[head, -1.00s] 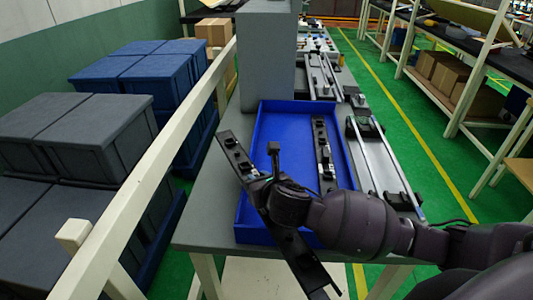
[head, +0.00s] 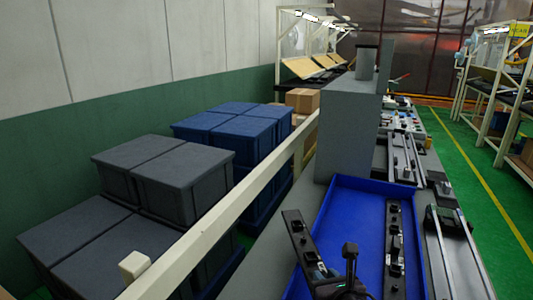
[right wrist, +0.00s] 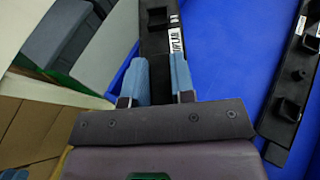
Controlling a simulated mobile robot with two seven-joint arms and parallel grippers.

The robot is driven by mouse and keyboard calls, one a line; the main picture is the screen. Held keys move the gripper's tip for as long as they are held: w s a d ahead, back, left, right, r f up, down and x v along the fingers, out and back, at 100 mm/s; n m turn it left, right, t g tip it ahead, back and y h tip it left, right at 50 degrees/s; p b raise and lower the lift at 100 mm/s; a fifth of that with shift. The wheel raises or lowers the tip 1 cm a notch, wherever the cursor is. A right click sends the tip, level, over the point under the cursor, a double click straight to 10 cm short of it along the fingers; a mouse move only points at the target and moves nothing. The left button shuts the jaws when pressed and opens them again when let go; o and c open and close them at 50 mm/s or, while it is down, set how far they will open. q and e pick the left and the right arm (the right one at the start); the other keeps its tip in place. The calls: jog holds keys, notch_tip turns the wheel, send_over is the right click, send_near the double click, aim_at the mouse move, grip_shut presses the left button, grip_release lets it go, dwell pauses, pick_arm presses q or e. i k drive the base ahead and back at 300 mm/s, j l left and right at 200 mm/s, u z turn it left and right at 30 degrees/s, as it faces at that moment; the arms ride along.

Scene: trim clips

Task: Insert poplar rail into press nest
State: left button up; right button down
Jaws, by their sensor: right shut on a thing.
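My right gripper (head: 326,278) is at the bottom of the head view, mostly cut off. It is shut on a long dark rail (head: 298,234) with raised black clips, held over the left side of the blue tray. In the right wrist view, the blue fingers (right wrist: 158,78) grip both sides of that rail (right wrist: 156,28). A white label on it ends in what looks like "OPLAR". A second dark rail (head: 394,240) lies in the tray, apart from the held one; it also shows in the right wrist view (right wrist: 290,85). I cannot tell which fixture is the press nest.
The blue tray (head: 350,184) sits on a grey bench. Right of it is a fixture with two silver rails (head: 459,260). A tall grey box (head: 350,125) stands behind the tray. A cream beam (head: 215,235) runs along the left, with stacked bins (head: 180,170) beyond.

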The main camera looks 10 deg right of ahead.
aim_at(402, 149)
jog(key=k+l+u, duration=0.1)
jog(key=l, duration=0.25)
jog(key=k+l+u, duration=0.1)
jog(key=l, duration=0.25)
jog(key=k+l+u, duration=0.15)
jog(key=l, duration=0.2)
jog(key=k+l+u, duration=0.1)
jog(key=l, duration=0.25)
jog(key=k+l+u, duration=0.1)
jog(key=l, duration=0.35)
jog(key=k+l+u, duration=0.15)
jog(key=l, duration=0.25)
jog(key=k+l+u, duration=0.1)
jog(key=k+l, duration=0.15)
jog(key=l, duration=0.15)
jog(key=l+u, duration=0.1)
jog(key=l, duration=0.5)
jog(key=l+u, duration=0.15)
jog(key=l, duration=0.45)
jog(key=l+u, duration=0.1)
jog(key=l, duration=0.45)
jog(key=k+l+u, duration=0.1)
jog(key=l, duration=0.5)
jog(key=k+l+u, duration=0.15)
jog(key=l, duration=0.45)
